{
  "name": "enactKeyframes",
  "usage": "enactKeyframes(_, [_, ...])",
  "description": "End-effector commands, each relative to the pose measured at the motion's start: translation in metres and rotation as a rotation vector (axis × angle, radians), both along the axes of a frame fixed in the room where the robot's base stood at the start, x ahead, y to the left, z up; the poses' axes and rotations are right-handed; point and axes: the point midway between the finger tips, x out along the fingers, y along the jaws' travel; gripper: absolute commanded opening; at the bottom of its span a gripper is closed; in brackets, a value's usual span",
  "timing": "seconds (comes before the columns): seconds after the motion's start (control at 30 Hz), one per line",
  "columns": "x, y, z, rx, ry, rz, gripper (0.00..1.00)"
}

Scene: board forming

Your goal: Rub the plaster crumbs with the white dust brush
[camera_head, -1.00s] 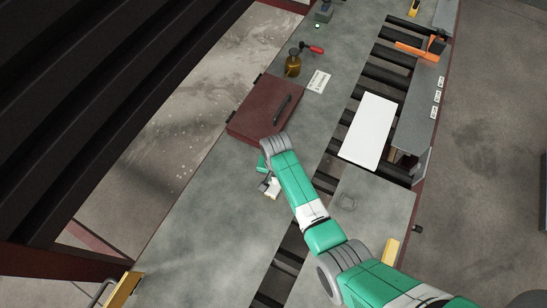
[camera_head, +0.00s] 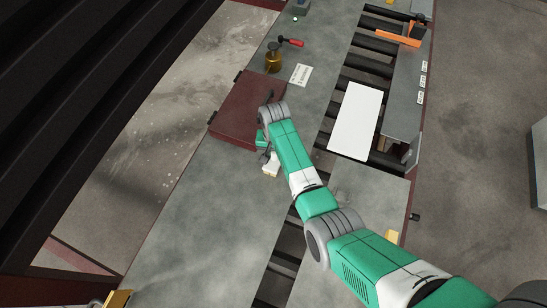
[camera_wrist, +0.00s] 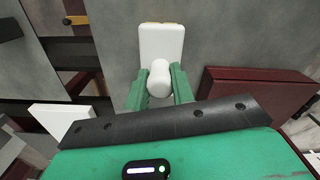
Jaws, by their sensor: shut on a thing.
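The white dust brush (camera_head: 271,165) is in my gripper (camera_head: 266,155), seen from above over the grey bench, just below the maroon case. In the wrist view my gripper (camera_wrist: 160,82) has its two green fingers shut on either side of the brush's rounded white handle. The brush's flat white head (camera_wrist: 162,42) points away from me, with a thin yellowish far edge. I cannot tell whether the brush touches the bench. A small grey patch (camera_head: 342,197) lies on the steel plate right of my arm. I cannot tell if it is the plaster crumbs.
The maroon case (camera_head: 245,108) stands close beside my gripper. A white board (camera_head: 355,121) lies across the dark rollers. An amber jar (camera_head: 273,62), a red-handled tool (camera_head: 291,42) and a label card (camera_head: 300,75) are farther up. The bench (camera_head: 195,215) at lower left is clear.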

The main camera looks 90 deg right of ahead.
Motion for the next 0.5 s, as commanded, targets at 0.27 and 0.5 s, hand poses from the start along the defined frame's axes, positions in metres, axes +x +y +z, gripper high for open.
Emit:
enactKeyframes(0.27, [0.009,0.023,0.003,0.002,0.001,0.006,0.03])
enactKeyframes(0.5, [0.014,0.043,0.003,0.002,0.001,0.004,0.03])
